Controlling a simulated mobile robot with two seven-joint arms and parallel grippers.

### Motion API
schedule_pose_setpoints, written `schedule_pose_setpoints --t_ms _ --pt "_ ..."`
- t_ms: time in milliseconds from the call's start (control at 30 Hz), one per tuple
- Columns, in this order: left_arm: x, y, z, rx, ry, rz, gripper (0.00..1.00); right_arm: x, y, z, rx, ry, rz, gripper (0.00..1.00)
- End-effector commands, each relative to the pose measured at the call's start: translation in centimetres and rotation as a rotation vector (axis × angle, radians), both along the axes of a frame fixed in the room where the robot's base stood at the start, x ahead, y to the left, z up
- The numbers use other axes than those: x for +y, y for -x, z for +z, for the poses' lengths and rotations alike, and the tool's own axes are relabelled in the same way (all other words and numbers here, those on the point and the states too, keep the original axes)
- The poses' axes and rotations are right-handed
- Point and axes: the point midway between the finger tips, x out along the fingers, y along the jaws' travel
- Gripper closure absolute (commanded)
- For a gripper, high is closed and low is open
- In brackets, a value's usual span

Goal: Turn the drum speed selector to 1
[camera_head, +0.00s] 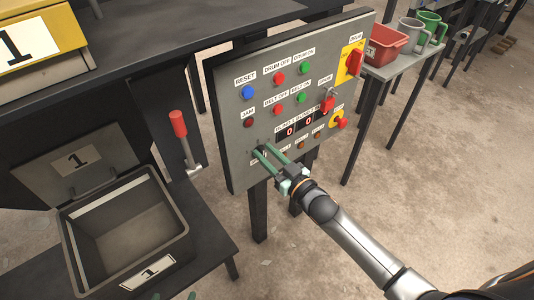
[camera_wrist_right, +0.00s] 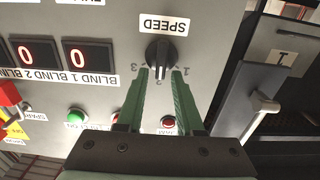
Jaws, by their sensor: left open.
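The black drum speed selector (camera_wrist_right: 158,50) sits below the SPEED label (camera_wrist_right: 164,23) in the right wrist view. My right gripper (camera_head: 261,149) is at the lower left of the grey control panel (camera_head: 236,141). In the wrist view its green fingers (camera_wrist_right: 160,72) are apart, with tips on either side of the selector's lower end. Contact cannot be told. In the head view the fingers largely hide the selector. Only the separated fingertips of my left gripper (camera_head: 173,296) show at the bottom edge.
The panel carries several buttons, displays (camera_head: 290,130) and a red rotary switch (camera_head: 355,62). A red-handled lever (camera_head: 179,124) stands left of the panel. An open grey bin (camera_head: 180,247) is at lower left. A red tray (camera_head: 386,46) and mugs stand at upper right.

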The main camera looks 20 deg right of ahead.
Motion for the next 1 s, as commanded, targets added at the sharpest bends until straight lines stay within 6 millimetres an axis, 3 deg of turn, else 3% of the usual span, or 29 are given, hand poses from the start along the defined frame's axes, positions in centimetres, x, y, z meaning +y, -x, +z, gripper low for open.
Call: schedule_pose_setpoints --t_ms 33,300,1000 --pt "-0.01 -0.07 0.05 -0.001 0.0 0.0 0.0 0.01 0.01 0.0 0.0 0.0 0.0 0.71" --pt "-0.03 -0.09 0.08 -0.003 0.0 0.0 0.0 -0.01 0.03 0.0 0.0 0.0 0.0 1.0" --pt "0.01 0.11 0.15 0.001 0.0 0.0 0.0 0.11 0.07 0.03 -0.019 0.052 0.0 1.0"
